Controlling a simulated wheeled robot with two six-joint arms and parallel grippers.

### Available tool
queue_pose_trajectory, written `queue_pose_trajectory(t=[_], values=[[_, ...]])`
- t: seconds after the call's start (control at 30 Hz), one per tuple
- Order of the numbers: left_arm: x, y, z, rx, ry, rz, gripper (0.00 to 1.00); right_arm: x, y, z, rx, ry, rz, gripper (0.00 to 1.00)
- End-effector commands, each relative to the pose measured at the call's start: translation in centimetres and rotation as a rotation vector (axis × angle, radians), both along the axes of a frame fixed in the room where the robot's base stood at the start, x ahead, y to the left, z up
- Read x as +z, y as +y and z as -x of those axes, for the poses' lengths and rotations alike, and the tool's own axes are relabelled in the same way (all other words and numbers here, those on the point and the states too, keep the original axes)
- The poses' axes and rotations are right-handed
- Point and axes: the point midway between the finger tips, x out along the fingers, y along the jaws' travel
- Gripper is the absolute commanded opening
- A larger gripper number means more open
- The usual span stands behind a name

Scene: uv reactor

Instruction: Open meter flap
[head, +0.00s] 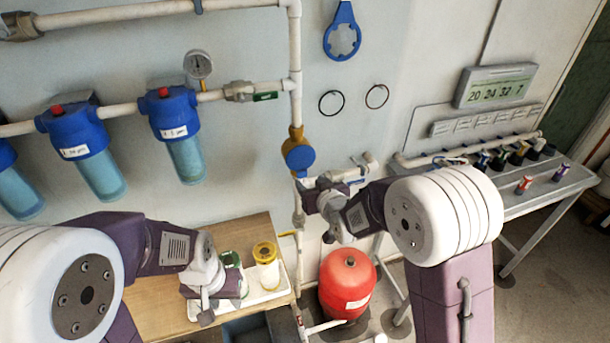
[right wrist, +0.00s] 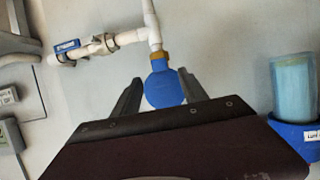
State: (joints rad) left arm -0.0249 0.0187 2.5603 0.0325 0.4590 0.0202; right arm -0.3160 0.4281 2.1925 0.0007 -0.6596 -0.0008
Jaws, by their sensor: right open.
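The water meter sits on the vertical white pipe, with a brass body and a round blue flap (head: 298,156). The flap looks closed over the meter face. In the right wrist view the blue flap (right wrist: 163,88) lies between my two open fingers, with the brass fitting beyond it. My right gripper (head: 318,195) is open and empty, just right of and below the meter in the head view. I cannot tell whether it touches the flap. My left gripper (head: 208,295) is low at the left, by the white tray; its fingers are unclear.
Blue filter housings (head: 175,125) hang on the wall at left. A red tank (head: 346,283) stands below the meter. A white tray (head: 270,293) with a yellow-capped jar (head: 265,265) rests on the wooden bench (head: 150,300). A grey side table (head: 550,187) stands at right.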

Motion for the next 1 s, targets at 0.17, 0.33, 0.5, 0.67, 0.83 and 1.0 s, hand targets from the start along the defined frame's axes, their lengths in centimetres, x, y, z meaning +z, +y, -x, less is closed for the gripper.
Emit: queue_pose_trajectory(t=[0.17,0.33,0.5,0.67,0.83,1.0], values=[[1.2,0.0,0.0,0.0,0.0,0.0,0.36,-1.3,1.0,-3.4,-0.001,0.004,0.001,0.51],[1.6,0.0,0.0,0.0,0.0,0.0,0.36,-2.2,1.7,-5.3,-0.001,0.002,0.0,0.51],[1.6,0.0,0.0,0.0,0.0,0.0,0.36,-2.5,1.8,-5.8,-0.001,0.001,0.0,0.51],[1.6,0.0,0.0,0.0,0.0,0.0,0.36,-2.5,1.8,-5.7,-0.001,0.002,0.0,0.45],[1.6,0.0,0.0,0.0,0.0,0.0,0.36,-2.5,1.8,-5.7,-0.001,0.002,0.0,0.0],[1.6,0.0,0.0,0.0,0.0,0.0,0.36,-2.4,1.8,-5.7,-0.001,0.001,0.0,0.0]])
